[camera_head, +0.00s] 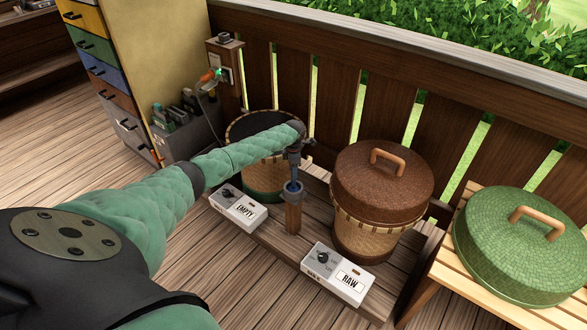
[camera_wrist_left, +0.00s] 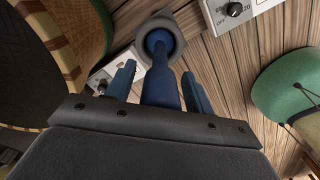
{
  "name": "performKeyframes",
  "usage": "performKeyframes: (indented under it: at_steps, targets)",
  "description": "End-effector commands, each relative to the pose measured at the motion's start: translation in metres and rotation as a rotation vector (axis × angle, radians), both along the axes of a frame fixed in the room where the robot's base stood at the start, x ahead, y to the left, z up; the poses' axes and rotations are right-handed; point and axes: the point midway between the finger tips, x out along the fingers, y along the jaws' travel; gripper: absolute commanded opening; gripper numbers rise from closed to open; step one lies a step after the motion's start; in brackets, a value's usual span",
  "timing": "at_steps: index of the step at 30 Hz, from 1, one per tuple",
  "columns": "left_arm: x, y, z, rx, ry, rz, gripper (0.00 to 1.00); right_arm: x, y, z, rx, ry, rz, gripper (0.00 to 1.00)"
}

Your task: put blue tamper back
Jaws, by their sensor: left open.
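The blue tamper (camera_head: 292,187) stands upright in a wooden post holder (camera_head: 293,215) at the front of the wooden platform. My left gripper (camera_head: 293,172) reaches down over it from above. In the left wrist view, the blue tamper (camera_wrist_left: 160,85) lies between the two spread blue fingers of the left gripper (camera_wrist_left: 158,80), with a gap visible beside each finger. The tamper's far end sits inside the round mouth of the holder (camera_wrist_left: 179,31). The gripper is open. My right gripper is not in view.
A basket with a brown lid (camera_head: 383,182) stands right of the holder, and an open basket (camera_head: 262,187) stands behind left. White boxes marked EMPTY (camera_head: 238,207) and RAW (camera_head: 338,273) flank the holder. A green lid (camera_head: 520,240) lies on the slatted bench at right.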

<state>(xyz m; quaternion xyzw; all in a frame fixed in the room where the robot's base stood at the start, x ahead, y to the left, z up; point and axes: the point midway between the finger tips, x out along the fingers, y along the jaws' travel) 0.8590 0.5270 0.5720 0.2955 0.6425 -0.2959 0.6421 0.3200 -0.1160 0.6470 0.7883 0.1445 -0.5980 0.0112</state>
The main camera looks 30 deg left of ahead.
Motion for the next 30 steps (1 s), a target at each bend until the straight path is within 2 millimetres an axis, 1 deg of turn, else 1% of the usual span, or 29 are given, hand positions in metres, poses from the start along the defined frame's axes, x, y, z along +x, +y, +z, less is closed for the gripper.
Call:
performKeyframes:
  at_steps: [3, 7, 9, 18, 24, 30]
  targets:
    - [0.000, 0.001, -0.003, 0.002, -0.001, -0.001, 0.53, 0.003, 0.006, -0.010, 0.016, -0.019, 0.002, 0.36]
    - [0.000, 0.000, -0.006, 0.001, -0.002, -0.002, 0.53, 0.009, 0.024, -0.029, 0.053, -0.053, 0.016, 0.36]
    - [0.001, 0.000, 0.011, 0.000, -0.003, -0.002, 0.53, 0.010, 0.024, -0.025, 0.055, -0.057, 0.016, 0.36]
    - [0.003, -0.003, 0.059, 0.001, -0.002, -0.002, 0.53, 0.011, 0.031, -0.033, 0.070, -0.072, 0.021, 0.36]
    - [0.003, -0.004, 0.075, 0.000, -0.001, -0.001, 0.53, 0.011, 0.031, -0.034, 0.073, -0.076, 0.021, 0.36]
    - [0.002, -0.004, 0.077, 0.000, 0.000, -0.001, 0.53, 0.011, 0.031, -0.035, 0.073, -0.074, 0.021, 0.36]
